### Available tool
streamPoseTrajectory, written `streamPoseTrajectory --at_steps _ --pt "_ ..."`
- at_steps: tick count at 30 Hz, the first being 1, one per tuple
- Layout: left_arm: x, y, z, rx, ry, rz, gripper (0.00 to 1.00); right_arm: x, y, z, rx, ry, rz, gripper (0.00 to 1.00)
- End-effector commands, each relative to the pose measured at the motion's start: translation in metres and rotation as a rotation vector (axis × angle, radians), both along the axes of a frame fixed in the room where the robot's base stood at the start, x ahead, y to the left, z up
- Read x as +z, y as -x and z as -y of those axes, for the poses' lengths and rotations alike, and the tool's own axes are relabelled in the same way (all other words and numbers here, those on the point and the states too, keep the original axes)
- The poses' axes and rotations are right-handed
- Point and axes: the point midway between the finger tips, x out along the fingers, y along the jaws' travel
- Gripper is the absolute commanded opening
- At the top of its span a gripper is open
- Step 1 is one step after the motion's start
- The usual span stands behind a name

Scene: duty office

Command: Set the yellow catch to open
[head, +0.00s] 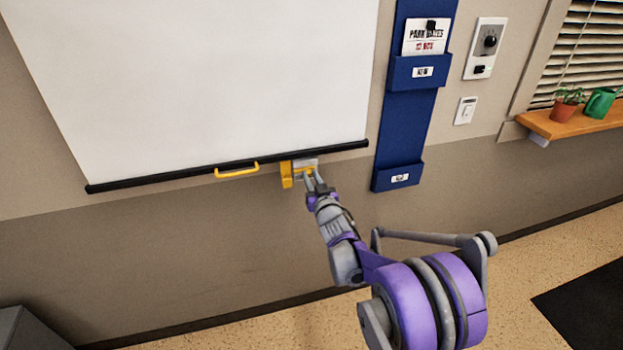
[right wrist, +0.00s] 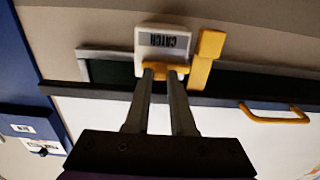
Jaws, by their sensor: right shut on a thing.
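The yellow catch (head: 303,170) is at the lower edge of the white screen on the wall. In the right wrist view the catch (right wrist: 165,67) shows as a yellow bar across a white plate (right wrist: 163,42) with an upside-down "CATCH" label. My right gripper (head: 309,177) is shut on the catch, and its two fingertips (right wrist: 162,76) meet the yellow bar close to the plate. The fingers hide part of the bar. An upright yellow block (head: 287,174) stands just left of the plate; it shows right of it in the wrist view (right wrist: 207,58). My left gripper is out of view.
The white screen (head: 210,70) has a black bottom bar (head: 140,182) with a yellow handle (head: 237,170). A blue wall pocket holder (head: 403,120) hangs to the right.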

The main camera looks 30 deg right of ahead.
Motion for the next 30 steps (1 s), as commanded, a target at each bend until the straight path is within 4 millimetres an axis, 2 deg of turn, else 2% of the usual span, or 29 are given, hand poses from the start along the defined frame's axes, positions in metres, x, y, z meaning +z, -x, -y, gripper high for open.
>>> streamPoseTrajectory --at_steps 9,10,15,25,30 --pt "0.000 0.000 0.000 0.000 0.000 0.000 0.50 0.000 0.001 0.006 -0.010 -0.001 -0.003 0.00" --pt "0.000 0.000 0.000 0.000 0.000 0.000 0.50 0.000 0.001 0.006 -0.010 -0.001 -0.003 0.24" --pt "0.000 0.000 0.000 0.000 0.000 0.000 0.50 0.000 0.001 0.005 -0.009 -0.001 -0.003 0.53" --pt "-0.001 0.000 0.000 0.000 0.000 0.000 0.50 -0.001 0.003 0.003 -0.006 0.000 -0.002 0.53" --pt "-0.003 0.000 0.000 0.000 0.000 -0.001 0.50 -0.001 0.024 -0.002 -0.007 -0.001 -0.002 0.53"
